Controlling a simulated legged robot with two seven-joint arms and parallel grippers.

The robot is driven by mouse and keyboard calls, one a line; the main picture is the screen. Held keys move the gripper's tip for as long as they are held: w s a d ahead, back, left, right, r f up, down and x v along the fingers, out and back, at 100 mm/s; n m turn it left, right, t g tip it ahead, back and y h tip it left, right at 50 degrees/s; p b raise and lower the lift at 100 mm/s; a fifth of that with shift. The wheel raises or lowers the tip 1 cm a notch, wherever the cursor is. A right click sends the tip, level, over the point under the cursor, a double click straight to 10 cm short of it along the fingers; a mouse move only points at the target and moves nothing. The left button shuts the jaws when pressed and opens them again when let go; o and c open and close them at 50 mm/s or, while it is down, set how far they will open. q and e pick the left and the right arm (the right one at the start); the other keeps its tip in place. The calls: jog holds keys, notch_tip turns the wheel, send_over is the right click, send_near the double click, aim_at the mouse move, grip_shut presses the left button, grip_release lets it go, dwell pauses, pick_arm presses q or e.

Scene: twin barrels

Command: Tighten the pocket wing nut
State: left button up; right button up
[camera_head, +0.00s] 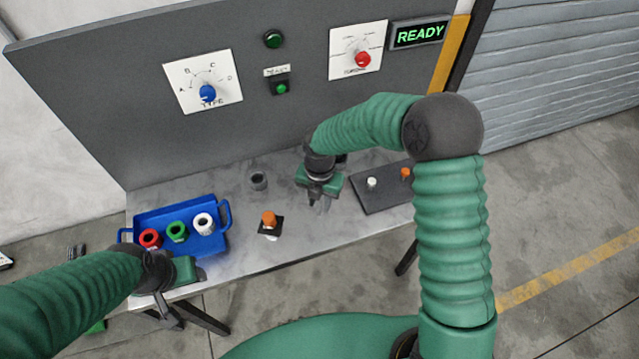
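No part is clearly recognisable as the pocket wing nut at this size. An orange-topped piece (269,217) stands on a small black square plate (263,229) in the middle of the table. A short grey hollow cylinder (258,181) stands behind it. My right gripper (313,199) points down over the table, right of both and apart from them. Its fingertips are small and dark, so their opening cannot be told. My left gripper (172,316) is low at the table's front left edge, below the blue tray. Its finger opening is unclear.
A blue tray (224,238) holds red, green and white cylinders. A dark plate (378,203) with a white and an orange peg lies at right, partly behind my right arm. The back panel (120,110) carries a blue knob, red knob, green buttons and a lit READY sign (420,33).

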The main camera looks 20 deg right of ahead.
notch_tip(320, 180, up, 15)
jog(key=shift+f, duration=0.15)
jog(key=shift+w, duration=0.1)
